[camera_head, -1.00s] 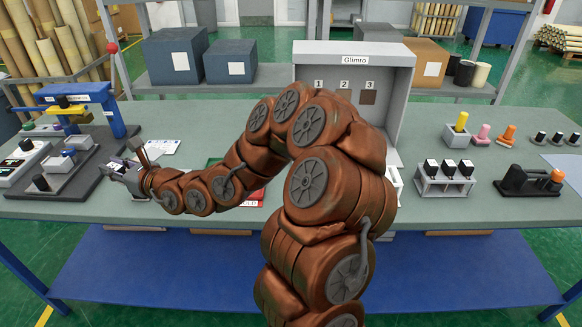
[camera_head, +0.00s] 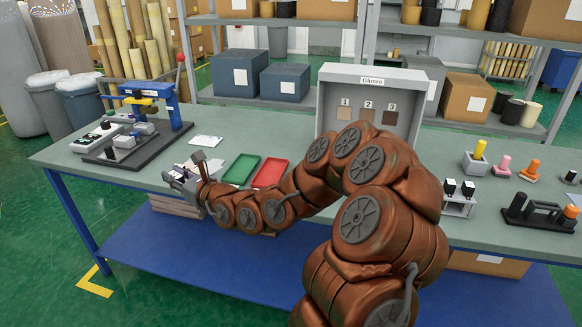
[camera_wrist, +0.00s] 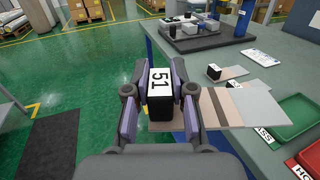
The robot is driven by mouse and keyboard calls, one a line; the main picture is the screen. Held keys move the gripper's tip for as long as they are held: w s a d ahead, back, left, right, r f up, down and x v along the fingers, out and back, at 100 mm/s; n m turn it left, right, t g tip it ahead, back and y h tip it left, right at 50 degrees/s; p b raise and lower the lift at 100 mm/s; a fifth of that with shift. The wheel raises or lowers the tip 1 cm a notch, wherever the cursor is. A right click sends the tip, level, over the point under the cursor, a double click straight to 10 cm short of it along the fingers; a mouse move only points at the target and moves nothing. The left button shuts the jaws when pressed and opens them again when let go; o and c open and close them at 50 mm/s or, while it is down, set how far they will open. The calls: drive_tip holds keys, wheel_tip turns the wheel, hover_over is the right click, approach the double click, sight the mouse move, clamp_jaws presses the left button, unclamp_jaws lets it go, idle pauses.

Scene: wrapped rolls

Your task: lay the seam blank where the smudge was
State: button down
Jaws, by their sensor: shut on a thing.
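My gripper (camera_head: 183,180) is at the table's front left edge in the head view. In the wrist view my gripper (camera_wrist: 159,72) is shut on a black block (camera_wrist: 160,112) with a white label reading 51, held upright between the fingers. Flat brown, tan and grey pieces (camera_wrist: 240,107) lie to its right, partly hidden by a finger. Another black block with a white top (camera_wrist: 213,72) stands behind them. I cannot tell which thing is the seam blank, and I see no clear smudge.
A green tray (camera_head: 241,169) and a red tray (camera_head: 270,172) lie right of my gripper. A blue-framed press (camera_head: 150,95) stands at the left. A white card (camera_head: 206,140) lies behind. The Glimro cabinet (camera_head: 327,110) shows swatches 1, 2, 3. A rack with black blocks (camera_head: 458,206) stands right.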

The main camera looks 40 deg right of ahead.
drive_tip(key=s+d+f+m+h+b, duration=0.2)
drive_tip(key=d+f+h, duration=0.1)
drive_tip(key=d, duration=0.9)
drive_tip(key=s+d+f+m+h+b, duration=0.1)
drive_tip(key=s+d+f+h, duration=0.1)
drive_tip(key=d, duration=0.9)
drive_tip(key=s+d+f+m+h+b, duration=0.2)
drive_tip(key=d+f+h, duration=0.1)
drive_tip(key=d, duration=0.9)
drive_tip(key=shift+s+f+b, duration=0.1)
drive_tip(key=shift+f+b, duration=0.55)
drive_tip(key=shift+f, duration=2.6)
drive_tip(key=shift+f, duration=0.3)
